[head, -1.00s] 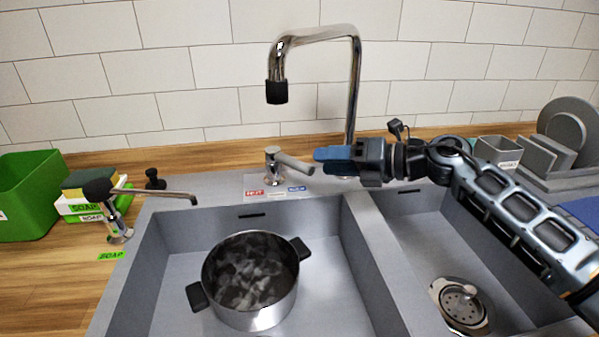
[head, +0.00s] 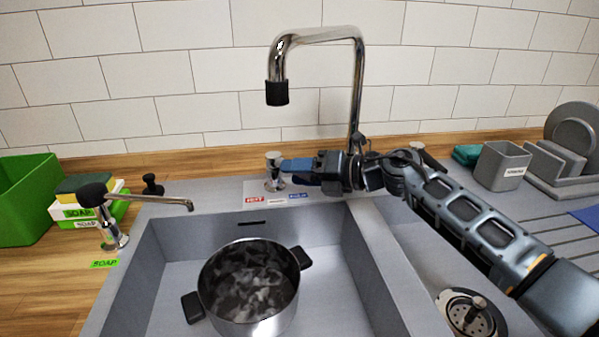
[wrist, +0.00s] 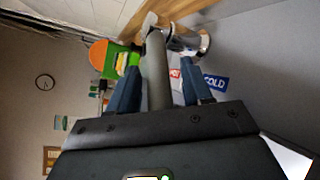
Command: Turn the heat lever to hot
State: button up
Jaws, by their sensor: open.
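The heat lever has a chrome base (head: 273,162) behind the sink, by a red HOT label (head: 254,197) on the left and a blue COLD label (head: 298,195) on the right. My gripper (head: 288,172) reaches it from the right, its blue fingers level with the lever. In the wrist view, the grey lever handle (wrist: 157,70) runs between the two open fingers of my gripper (wrist: 160,85), with a gap on each side. In the head view the fingers hide most of the handle. Part of the HOT label is hidden in the wrist view.
The tall chrome faucet (head: 357,85) rises just behind my gripper. A steaming pot (head: 250,310) stands in the left basin. A soap dispenser (head: 110,225) and a green bin (head: 22,198) are at left; a grey cup (head: 500,166) and dish rack (head: 570,180) at right.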

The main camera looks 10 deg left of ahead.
grip_shut()
dwell(0.4)
